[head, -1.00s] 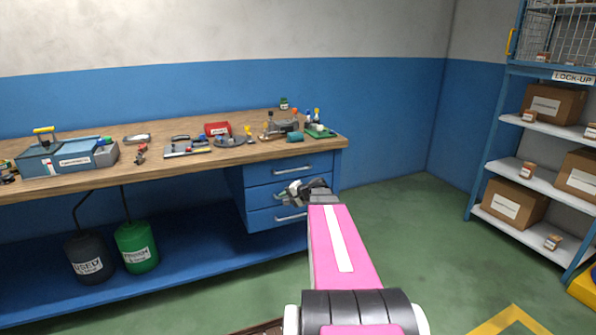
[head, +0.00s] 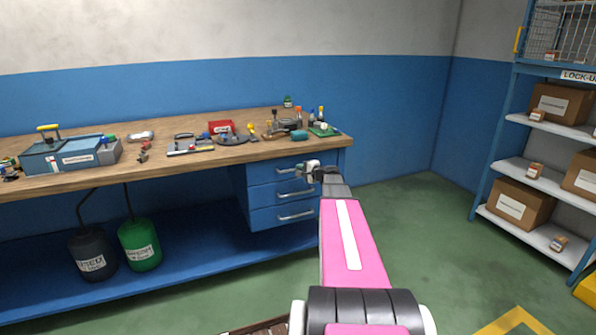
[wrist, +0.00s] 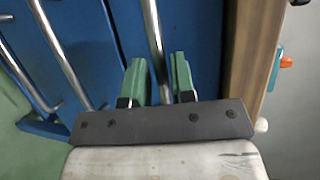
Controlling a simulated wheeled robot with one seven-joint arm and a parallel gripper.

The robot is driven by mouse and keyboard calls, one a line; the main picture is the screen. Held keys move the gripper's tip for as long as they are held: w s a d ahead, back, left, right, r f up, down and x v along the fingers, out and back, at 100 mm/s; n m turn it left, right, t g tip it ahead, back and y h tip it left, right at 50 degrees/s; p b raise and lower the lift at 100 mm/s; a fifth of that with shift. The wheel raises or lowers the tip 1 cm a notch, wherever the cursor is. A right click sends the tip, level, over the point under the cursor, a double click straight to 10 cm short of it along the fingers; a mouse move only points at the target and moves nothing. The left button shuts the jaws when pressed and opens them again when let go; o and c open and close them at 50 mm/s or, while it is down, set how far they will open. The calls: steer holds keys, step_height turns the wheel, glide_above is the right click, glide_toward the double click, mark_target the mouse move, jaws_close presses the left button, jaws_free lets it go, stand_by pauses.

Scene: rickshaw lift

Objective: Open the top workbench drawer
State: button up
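The blue workbench drawer unit shows three drawers one above another, all looking shut. The top drawer (head: 262,173) has a metal bar handle (head: 287,170), its right end hidden by my gripper (head: 309,170). In the wrist view the top handle (wrist: 153,35) runs down between the two green fingers of my gripper (wrist: 160,75). The fingers are apart, one on each side of the bar, with a gap visible. The middle drawer's handle (wrist: 62,50) lies to the left in the wrist view.
The wooden worktop (head: 200,163) overhangs the drawers and carries tools, a toolbox (head: 72,155) and a red bin (head: 221,128). Its edge (wrist: 240,70) is close beside my gripper. Shelving with boxes (head: 515,203) stands at right. Green floor between is clear.

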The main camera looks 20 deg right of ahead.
steer(key=shift+x, duration=1.2)
jaws_close()
steer(key=shift+s, duration=0.15)
